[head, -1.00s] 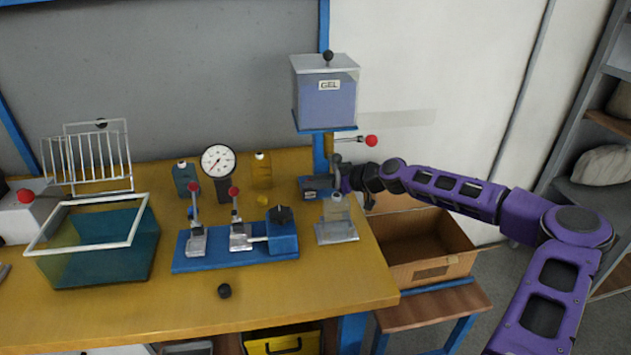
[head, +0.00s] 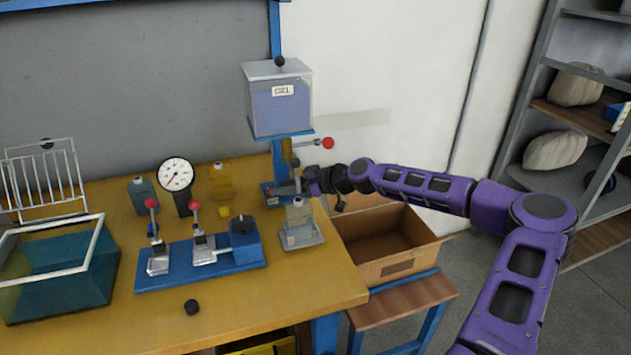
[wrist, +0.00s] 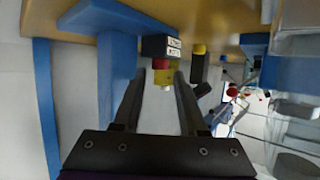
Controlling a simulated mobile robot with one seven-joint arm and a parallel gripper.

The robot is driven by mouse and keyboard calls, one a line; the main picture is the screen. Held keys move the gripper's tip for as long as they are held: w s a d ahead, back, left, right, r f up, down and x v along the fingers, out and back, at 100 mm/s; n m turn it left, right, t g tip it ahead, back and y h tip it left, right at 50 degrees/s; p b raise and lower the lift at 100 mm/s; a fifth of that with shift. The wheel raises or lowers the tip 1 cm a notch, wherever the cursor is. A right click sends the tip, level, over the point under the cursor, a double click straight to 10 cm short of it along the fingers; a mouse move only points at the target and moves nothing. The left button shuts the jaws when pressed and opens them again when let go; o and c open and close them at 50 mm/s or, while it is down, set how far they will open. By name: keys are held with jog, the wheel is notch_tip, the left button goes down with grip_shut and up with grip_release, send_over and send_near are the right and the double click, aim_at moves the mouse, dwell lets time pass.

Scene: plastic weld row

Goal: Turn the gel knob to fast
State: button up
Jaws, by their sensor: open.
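The gel tank (head: 280,105), a clear box labelled GEL, is mounted above the back right of the bench. A lever with a red ball (head: 327,143) sticks out right below it. A small blue block (head: 268,194) stands on the bench under the tank. My gripper (head: 292,187) is beside this block, its jaws hard to make out there. In the wrist view my gripper (wrist: 158,100) is open. A dark block with a white label (wrist: 163,47) and a yellow-and-red piece (wrist: 162,72) lie ahead between the fingers. The label is unreadable, and I cannot tell which part is the gel knob.
A grey stand (head: 300,235) is just in front of my gripper. The blue clamp fixture (head: 185,270), dial gauge (head: 176,175) and water tank (head: 60,290) are to the left. A cardboard box (head: 385,262) sits right of the bench. The front of the bench is mostly clear.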

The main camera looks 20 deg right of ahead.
jog(key=p+v, duration=0.1)
jog(key=v, duration=1.4)
